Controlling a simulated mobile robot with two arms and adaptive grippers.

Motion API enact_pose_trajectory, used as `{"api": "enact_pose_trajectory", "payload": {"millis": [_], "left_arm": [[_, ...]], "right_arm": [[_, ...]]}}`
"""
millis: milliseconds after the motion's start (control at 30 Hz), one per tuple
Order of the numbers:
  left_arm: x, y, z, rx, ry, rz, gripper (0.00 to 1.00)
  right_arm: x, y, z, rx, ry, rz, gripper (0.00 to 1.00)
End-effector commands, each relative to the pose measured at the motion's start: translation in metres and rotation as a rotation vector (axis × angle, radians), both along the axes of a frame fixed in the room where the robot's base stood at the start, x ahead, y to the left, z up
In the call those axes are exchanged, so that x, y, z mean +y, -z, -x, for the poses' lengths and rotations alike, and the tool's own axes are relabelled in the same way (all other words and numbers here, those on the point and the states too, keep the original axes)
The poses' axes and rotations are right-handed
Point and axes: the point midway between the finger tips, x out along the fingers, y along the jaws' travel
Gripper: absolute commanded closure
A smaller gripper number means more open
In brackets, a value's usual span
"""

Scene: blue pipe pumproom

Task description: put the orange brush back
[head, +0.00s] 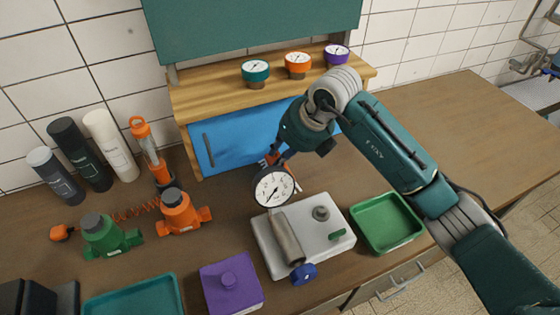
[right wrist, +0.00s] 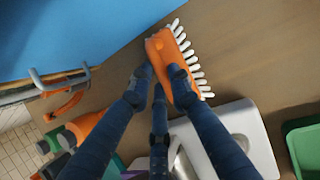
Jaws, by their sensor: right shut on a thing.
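The orange brush (right wrist: 168,52) with white bristles is between the fingers of my right gripper (right wrist: 162,76) in the right wrist view. The gripper is shut on it, bristles facing right. Brown counter shows around the brush; I cannot tell whether it touches it. In the head view my right gripper (head: 277,153) is in front of the blue cabinet door, behind a round pressure gauge (head: 272,188) that hides most of the brush. My left gripper is not in view.
The blue door (head: 236,141) has a grey bar handle. A grey block with a metal cylinder (head: 288,239), a green tray (head: 387,222) and a purple box (head: 231,284) stand in front. Orange and green valve bodies (head: 178,211) stand left. The counter at right is clear.

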Motion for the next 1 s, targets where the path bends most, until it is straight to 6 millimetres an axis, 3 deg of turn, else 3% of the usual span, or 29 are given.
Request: {"api": "enact_pose_trajectory", "payload": {"millis": [200,500,533,600,1000], "left_arm": [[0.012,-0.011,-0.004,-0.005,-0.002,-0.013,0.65],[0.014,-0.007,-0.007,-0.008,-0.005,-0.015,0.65],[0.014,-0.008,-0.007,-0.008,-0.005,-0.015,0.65],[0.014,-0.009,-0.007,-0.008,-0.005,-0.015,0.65],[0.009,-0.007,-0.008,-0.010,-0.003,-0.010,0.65]], "right_arm": [[0.000,0.029,0.001,0.002,0.000,0.000,1.00],[0.000,0.033,0.000,0.000,-0.001,0.000,1.00],[0.000,0.033,0.000,0.001,-0.001,0.001,0.76],[0.000,0.032,0.000,0.001,-0.001,0.001,0.63],[-0.003,0.025,0.001,-0.002,0.000,0.001,0.63]]}}
